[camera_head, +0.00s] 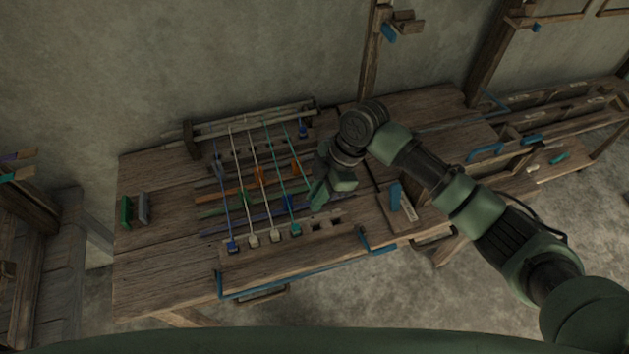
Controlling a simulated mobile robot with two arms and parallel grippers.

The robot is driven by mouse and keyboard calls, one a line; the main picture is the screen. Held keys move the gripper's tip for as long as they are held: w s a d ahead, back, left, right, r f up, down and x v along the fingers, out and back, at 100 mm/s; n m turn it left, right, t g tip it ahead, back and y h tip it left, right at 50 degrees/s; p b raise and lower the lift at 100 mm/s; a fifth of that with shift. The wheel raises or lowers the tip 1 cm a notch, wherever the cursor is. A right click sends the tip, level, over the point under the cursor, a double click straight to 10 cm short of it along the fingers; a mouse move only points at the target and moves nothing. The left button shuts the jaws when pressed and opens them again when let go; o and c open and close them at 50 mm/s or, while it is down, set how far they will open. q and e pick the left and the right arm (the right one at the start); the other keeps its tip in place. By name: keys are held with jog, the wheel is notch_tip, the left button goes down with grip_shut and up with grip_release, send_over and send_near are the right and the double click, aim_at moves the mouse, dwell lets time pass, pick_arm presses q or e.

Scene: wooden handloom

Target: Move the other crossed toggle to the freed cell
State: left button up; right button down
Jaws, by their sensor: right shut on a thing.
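My right gripper (317,200) is shut near the right end of the row of cords, above the loom's front bar (290,252). A teal cord (292,150) runs down to it, and the toggle in its jaws is mostly hidden by the fingers. In the front bar sit a blue toggle (232,246), two pale toggles (253,241) (274,237) and a teal toggle (295,230), each at the end of a cord. Right of them, dark empty cells (316,227) show in the bar. My left gripper is out of view.
A green block (126,211) and a grey block (143,207) stand at the left of the wooden table (160,265). A small board with a blue piece (396,196) lies right of the loom. A blue rail (300,285) runs along the front.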

jog(key=b, duration=0.7)
send_over(311, 229)
jog(key=d, duration=0.2)
notch_tip(311, 229, down, 8)
jog(key=shift+w+a+f+b, duration=0.2)
jog(key=shift+w+f+b, duration=0.1)
jog(key=shift+w+f, duration=0.1)
jog(key=shift+r, duration=0.1)
jog(key=shift+f+b, duration=0.85)
jog(key=shift+f, duration=0.95)
jog(key=c, duration=1.4)
grip_release()
